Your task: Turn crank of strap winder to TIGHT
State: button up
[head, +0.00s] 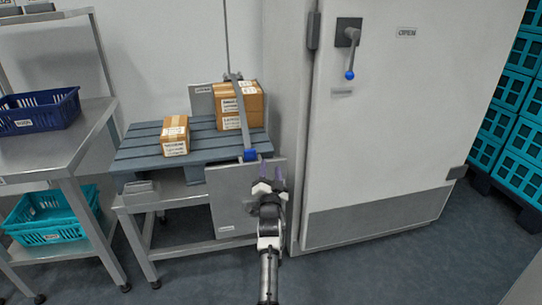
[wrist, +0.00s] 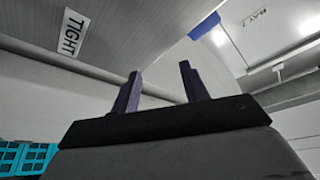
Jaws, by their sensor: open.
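The strap winder shows as a grey panel (head: 228,205) at the front right of the pallet stand. A grey bar or strap (head: 240,115) runs down in front of a carton to a blue end piece (head: 249,155), which looks like the crank grip. My gripper (head: 271,174) is open, its purple fingers just right of and below the blue piece, apart from it as far as I can tell. In the wrist view the open fingers (wrist: 160,80) have nothing between them. A blue piece (wrist: 204,26) is above right, and a TIGHT label (wrist: 72,32) is upper left.
Two cartons (head: 175,136) (head: 252,105) sit on the blue-grey pallet (head: 140,150). A white cold-room door (head: 390,120) stands close on the right. A steel shelf (head: 60,145) with blue and teal crates is at left. Grey floor is open in front.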

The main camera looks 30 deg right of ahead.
notch_tip(320, 180, up, 5)
jog(key=shift+d+r, duration=0.1)
dwell(0.6)
